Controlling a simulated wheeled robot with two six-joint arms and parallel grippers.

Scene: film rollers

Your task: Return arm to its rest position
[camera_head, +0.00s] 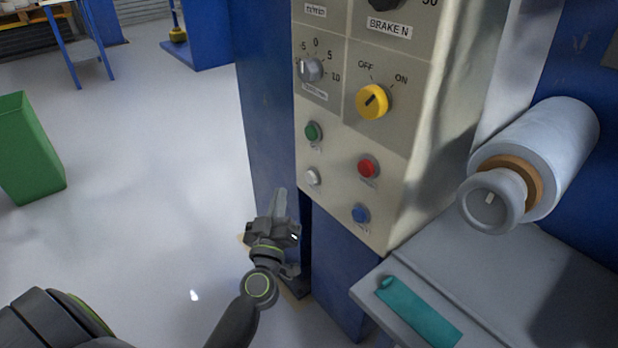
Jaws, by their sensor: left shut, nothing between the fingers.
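My left gripper (279,205) is near the middle of the head view, on the end of my dark grey arm, which reaches up from the bottom left. Its fingers point upward and are shut with nothing between them. It is in front of the lower blue part of the machine, below and left of the control panel (330,210). The white button (313,177) is just above and right of the fingertips. I cannot tell how large the gap to the machine is. My right gripper is not in view.
The panel bears a yellow OFF/ON knob (374,102), a grey dial (309,70), and green (313,131), red (368,167) and blue (360,213) buttons. A film roller (550,150) and a grey ledge with a teal item (418,310) are at right. A green bin (30,150) stands left; floor between is clear.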

